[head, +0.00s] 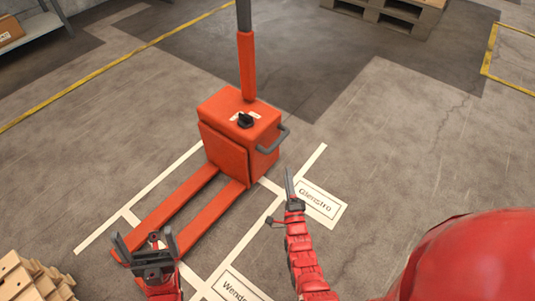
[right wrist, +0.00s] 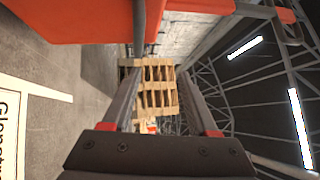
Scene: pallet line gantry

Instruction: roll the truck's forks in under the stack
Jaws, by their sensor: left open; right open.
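The orange pallet truck (head: 228,145) stands on the floor in the middle of the head view, with an upright tiller (head: 246,65) and a grey side handle (head: 272,141). Its two forks (head: 180,208) point down-left. My left gripper (head: 143,238) is open and overlaps the fork ends in the picture; contact cannot be told. My right gripper (head: 289,176) is open, just below the side handle in the picture, with nothing seen between its fingers. In the right wrist view, a wooden pallet stack (right wrist: 158,92) shows beyond the open fingers. The orange truck body (right wrist: 70,18) fills the upper left there.
Stacked wooden pieces (head: 30,281) stand at the lower left, cut off by the frame. A wooden pallet (head: 398,12) lies at the top right. White floor lines and labels "Glenstro" (head: 318,203) and "Wend…" (head: 238,288) lie near the truck.

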